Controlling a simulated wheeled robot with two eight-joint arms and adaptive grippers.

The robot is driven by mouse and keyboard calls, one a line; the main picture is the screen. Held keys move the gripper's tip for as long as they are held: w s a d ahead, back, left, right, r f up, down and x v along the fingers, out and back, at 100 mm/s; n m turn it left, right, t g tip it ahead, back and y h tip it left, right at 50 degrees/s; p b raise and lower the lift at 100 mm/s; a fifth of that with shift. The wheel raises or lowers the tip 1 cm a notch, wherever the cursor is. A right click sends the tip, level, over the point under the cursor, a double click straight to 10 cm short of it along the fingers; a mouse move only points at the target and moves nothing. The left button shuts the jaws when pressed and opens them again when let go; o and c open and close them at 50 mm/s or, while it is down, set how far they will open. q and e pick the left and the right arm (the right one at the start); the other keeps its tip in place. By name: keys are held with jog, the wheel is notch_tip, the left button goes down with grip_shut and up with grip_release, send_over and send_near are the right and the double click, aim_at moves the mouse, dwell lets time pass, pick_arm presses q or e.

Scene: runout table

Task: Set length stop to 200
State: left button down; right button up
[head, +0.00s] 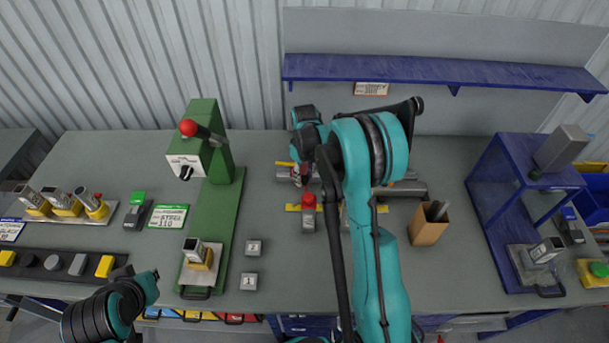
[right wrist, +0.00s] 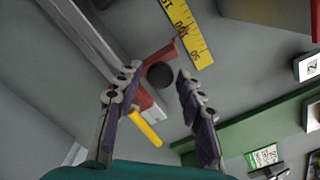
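The length stop shows in the right wrist view as a dark round knob (right wrist: 161,75) beside a red pointer piece (right wrist: 165,52). The pointer's tip is at a yellow scale (right wrist: 188,32); I cannot read its value. My right gripper (right wrist: 157,76) is open, its fingers on either side of the knob with visible gaps. In the head view my right gripper (head: 301,173) is over the rail area, partly hidden by my arm. A red-topped grey block (head: 308,212) stands just in front of it, by a yellow strip (head: 293,208). My left gripper is not visible.
A brown box (head: 428,223) and a blue stand (head: 490,185) are right. A blue shelf (head: 430,70) hangs behind.

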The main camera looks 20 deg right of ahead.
grip_shut()
jog(key=s+d, duration=0.1)
jog(key=d, duration=0.2)
jog(key=s+d+b, duration=0.1)
jog(key=s+d, duration=0.1)
jog(key=d, duration=0.1)
jog(key=s+d+b, duration=0.1)
jog(key=d, duration=0.2)
jog(key=shift+s+d, duration=0.2)
jog(key=shift+s, duration=0.1)
jog(key=o, duration=0.5)
grip_release()
notch_tip(320, 180, up, 12)
jog(key=shift+r, duration=0.1)
jog(key=shift+a, duration=0.1)
